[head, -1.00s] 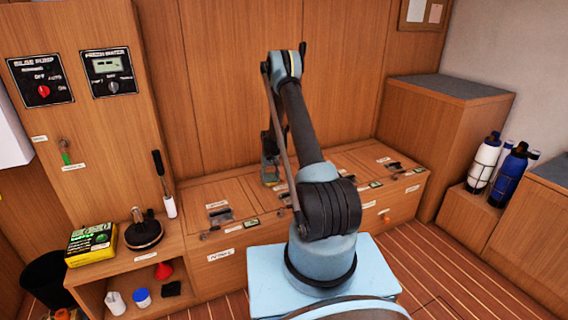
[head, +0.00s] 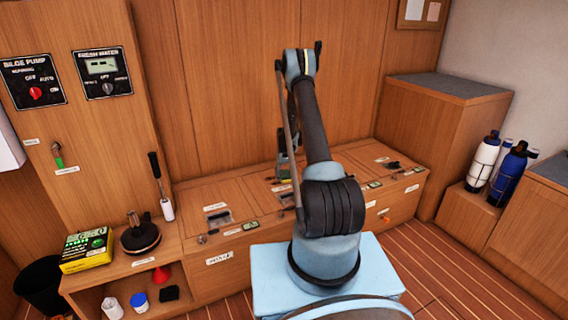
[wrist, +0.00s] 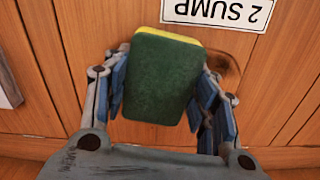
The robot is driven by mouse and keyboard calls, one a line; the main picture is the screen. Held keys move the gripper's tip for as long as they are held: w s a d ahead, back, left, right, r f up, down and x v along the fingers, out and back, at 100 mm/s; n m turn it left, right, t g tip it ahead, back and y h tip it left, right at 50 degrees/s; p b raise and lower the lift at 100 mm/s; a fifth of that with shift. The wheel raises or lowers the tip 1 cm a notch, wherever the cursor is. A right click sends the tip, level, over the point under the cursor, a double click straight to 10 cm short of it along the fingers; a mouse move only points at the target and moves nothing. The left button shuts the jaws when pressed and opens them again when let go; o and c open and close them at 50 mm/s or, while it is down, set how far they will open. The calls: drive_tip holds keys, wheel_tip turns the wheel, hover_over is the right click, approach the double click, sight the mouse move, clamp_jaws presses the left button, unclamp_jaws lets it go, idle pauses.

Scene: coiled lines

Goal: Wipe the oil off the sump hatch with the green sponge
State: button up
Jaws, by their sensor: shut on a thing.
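My gripper (wrist: 165,72) is shut on the green sponge (wrist: 160,85), its blue-padded fingers on both sides. The sponge has a dark green face and a thin yellow layer along its far edge. It is over the wooden sump hatch (wrist: 265,85), which bears a "2 SUMP" label (wrist: 217,10). A dark brown oil patch (wrist: 222,66) shows beside and partly behind the sponge; the rest is hidden. I cannot tell whether the sponge touches the hatch. In the head view my gripper (head: 286,160) is over the middle of the bench, partly hidden by my arm.
The low bench has other hatches with latches (head: 218,218) and labels. At left are a yellow-green box (head: 87,248), a dark round-based object (head: 140,236) and a brush (head: 161,188). White and blue bottles (head: 484,163) stand at right. The bench's right top (head: 365,158) is mostly clear.

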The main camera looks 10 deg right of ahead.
sight(286, 174)
drive_tip(key=shift+w+d, duration=0.1)
drive_tip(key=shift+d, duration=0.25)
wheel_tip(286, 174, up, 2)
drive_tip(key=shift+r, duration=0.1)
drive_tip(key=shift+a+r, duration=0.1)
drive_tip(key=shift+r, duration=2.55)
